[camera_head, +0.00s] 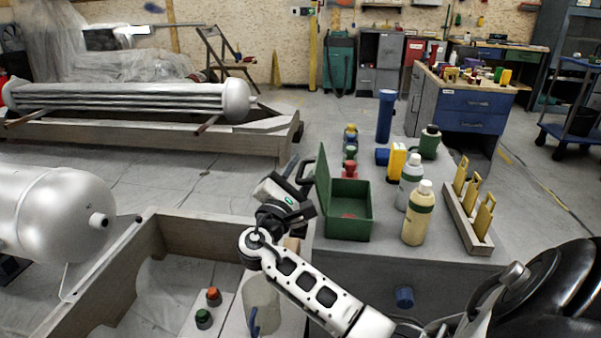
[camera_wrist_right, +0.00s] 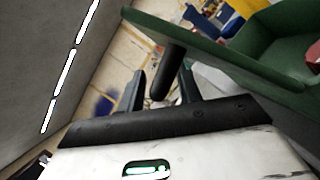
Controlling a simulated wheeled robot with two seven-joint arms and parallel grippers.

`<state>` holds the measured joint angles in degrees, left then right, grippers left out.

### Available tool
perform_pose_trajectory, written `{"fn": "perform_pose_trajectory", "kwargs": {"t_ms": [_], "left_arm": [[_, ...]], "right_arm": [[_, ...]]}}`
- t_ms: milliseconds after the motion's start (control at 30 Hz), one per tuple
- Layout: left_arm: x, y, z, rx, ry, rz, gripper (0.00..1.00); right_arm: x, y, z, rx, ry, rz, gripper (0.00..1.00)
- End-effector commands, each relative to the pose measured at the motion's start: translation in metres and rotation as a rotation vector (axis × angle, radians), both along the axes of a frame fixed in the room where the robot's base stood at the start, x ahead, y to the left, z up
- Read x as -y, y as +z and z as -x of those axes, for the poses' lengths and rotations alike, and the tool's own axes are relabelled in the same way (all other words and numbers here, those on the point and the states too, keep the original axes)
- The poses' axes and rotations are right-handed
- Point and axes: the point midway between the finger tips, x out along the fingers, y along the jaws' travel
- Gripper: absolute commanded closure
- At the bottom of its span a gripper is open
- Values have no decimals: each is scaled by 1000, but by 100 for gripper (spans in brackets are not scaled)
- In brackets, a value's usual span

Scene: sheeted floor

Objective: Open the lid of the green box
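The green box (camera_head: 349,232) stands on the grey table in the head view, with a red item (camera_head: 348,215) inside. Its lid (camera_head: 322,178) is raised, standing nearly upright at the box's left side. My right gripper (camera_head: 298,180) is at the lid's outer side, left of the box. In the right wrist view the lid (camera_wrist_right: 215,55) crosses the upper part, and its dark handle (camera_wrist_right: 168,72) lies between the fingers of my right gripper (camera_wrist_right: 162,80). The fingers are apart, with gaps beside the handle. My left gripper is not in view.
White-capped bottles (camera_head: 417,215) stand close right of the box, with a wooden rack (camera_head: 467,217) of yellow pieces beyond. Small bottles (camera_head: 350,150) and a blue cylinder (camera_head: 385,115) stand behind it. A wooden crate (camera_head: 150,235) is at left.

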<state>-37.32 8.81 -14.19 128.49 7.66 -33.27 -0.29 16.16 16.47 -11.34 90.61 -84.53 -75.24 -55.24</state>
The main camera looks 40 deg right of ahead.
Motion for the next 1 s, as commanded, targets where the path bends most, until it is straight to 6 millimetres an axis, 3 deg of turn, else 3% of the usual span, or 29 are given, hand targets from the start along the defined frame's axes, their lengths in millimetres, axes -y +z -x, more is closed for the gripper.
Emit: {"fn": "perform_pose_trajectory", "kwargs": {"t_ms": [67, 200, 367, 567, 800, 833, 900, 1000], "left_arm": [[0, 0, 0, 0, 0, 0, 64], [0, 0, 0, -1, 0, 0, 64], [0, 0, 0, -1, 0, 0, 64], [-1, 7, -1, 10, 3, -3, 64], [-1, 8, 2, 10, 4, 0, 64], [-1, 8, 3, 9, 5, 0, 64], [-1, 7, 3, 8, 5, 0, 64], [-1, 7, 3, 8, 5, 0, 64]], "right_arm": [[0, 0, 0, 0, 0, 0, 66], [0, 0, 0, 0, 0, 0, 100], [0, 1, 1, 11, 0, -9, 100], [7, 12, 10, 170, 0, -139, 100], [7, 11, 11, 176, 1, -143, 100], [7, 11, 11, 176, 1, -143, 82], [7, 11, 11, 175, 1, -142, 66], [7, 11, 11, 175, 0, -142, 66]]}}
